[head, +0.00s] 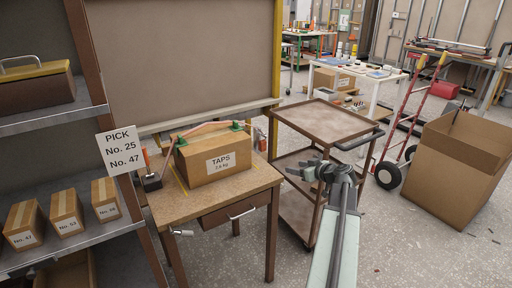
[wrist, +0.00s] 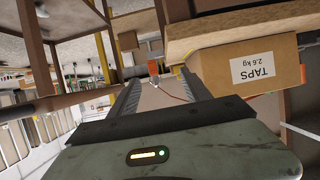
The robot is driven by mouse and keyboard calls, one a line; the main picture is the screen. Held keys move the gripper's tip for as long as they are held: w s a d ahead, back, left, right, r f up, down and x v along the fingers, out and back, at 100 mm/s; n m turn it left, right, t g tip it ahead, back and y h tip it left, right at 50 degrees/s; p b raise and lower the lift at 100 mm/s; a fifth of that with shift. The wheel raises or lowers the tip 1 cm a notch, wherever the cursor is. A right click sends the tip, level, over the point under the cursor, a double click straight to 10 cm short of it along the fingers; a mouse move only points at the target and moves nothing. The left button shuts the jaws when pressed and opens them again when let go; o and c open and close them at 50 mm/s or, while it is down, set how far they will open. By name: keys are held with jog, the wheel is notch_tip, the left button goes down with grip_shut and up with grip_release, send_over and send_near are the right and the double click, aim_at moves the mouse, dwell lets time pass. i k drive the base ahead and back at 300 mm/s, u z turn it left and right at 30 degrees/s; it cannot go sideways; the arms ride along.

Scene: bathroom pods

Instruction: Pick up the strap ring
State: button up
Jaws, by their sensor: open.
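A cardboard box labelled TAPS (head: 218,163) sits on the small wooden table. A thin pinkish strap (head: 207,126) arches over its top between two green pieces; I take this loop for the strap ring, but it is too small to tell surely. My gripper (head: 298,172) is open and empty, to the right of the box and apart from it. In the wrist view my open jaws (wrist: 160,84) have nothing between them that they touch. The box (wrist: 250,68) shows upside down at right there, and the strap ring cannot be made out clearly.
The wooden table (head: 218,205) has a drawer with a handle. A black-based tool with an orange handle (head: 150,178) stands beside the box. A brown trolley (head: 325,122) stands behind my gripper. Shelves (head: 50,122) with boxes are at left; an open carton (head: 455,170) is at right.

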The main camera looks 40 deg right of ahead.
aim_at(262, 143)
jog(key=z, duration=0.05)
jog(key=i, duration=0.85)
